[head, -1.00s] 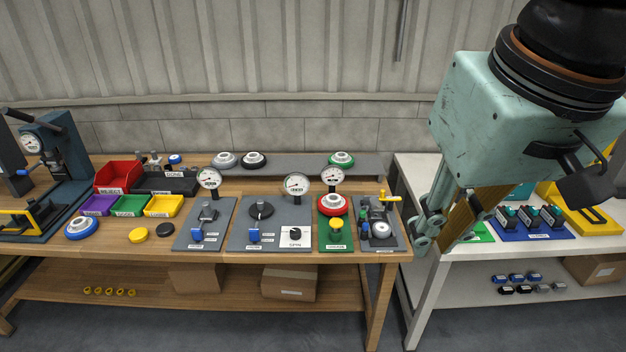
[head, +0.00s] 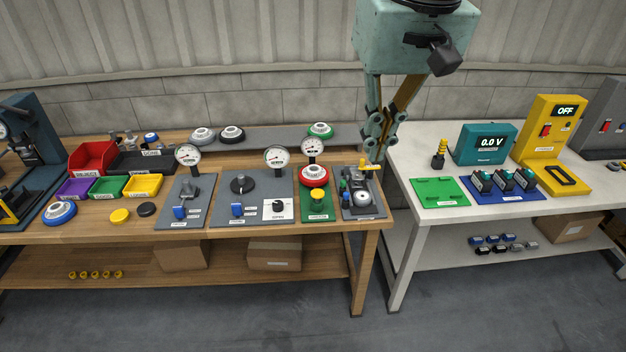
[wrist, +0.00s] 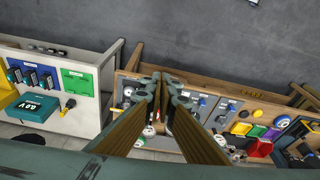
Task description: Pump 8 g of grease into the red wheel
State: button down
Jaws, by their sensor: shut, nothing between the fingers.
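The red wheel (head: 314,174) with a white hub sits on a green board (head: 321,203), behind a yellow button (head: 317,194) and in front of a round dial gauge (head: 312,147). The gauge reading is too small to make out. My gripper (head: 374,157) hangs near the back right corner of the wooden bench, to the right of the red wheel and apart from it. In the wrist view my gripper (wrist: 163,78) has its fingertips together and holds nothing. The red wheel is not clear in the wrist view.
Right of the green board is a grey plate (head: 363,206) with a yellow-handled fixture. A gap separates the wooden bench (head: 270,232) from the white bench (head: 412,218), which carries a teal meter (head: 484,143).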

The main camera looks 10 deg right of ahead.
jog(key=w+f, duration=0.2)
jog(key=w, duration=0.9)
jog(key=m+g+p, duration=0.1)
jog(key=g+p, duration=0.2)
send_over(317, 192)
notch_tip(317, 192, down, 24)
jog(key=shift+f, duration=0.2)
dwell(0.3)
jog(key=shift+f, duration=6.8)
